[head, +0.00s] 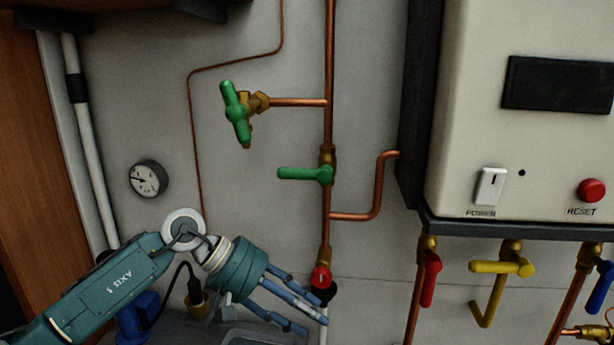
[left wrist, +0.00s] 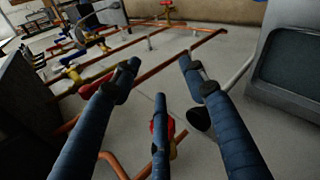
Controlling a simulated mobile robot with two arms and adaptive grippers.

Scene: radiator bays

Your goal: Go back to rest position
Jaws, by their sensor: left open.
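My left gripper (head: 314,312) is at the lower middle of the head view, reaching in from the left, its fingers pointing down and to the right. Its fingers are spread, with nothing held between them. In the left wrist view the blue fingers (left wrist: 160,95) stand apart. The gripper is close to the red-handled valve (head: 320,277) at the bottom of the vertical copper pipe; I cannot tell whether they touch. A red part shows behind the middle finger in the left wrist view. My right gripper is in neither view.
Above are a green lever valve (head: 305,174) and another green-handled valve (head: 236,114). A round gauge (head: 148,179) is at left. A white boiler box (head: 465,100) is at right, with red (head: 430,278) and yellow (head: 500,267) handles below it. A grey tray is partly visible below the gripper.

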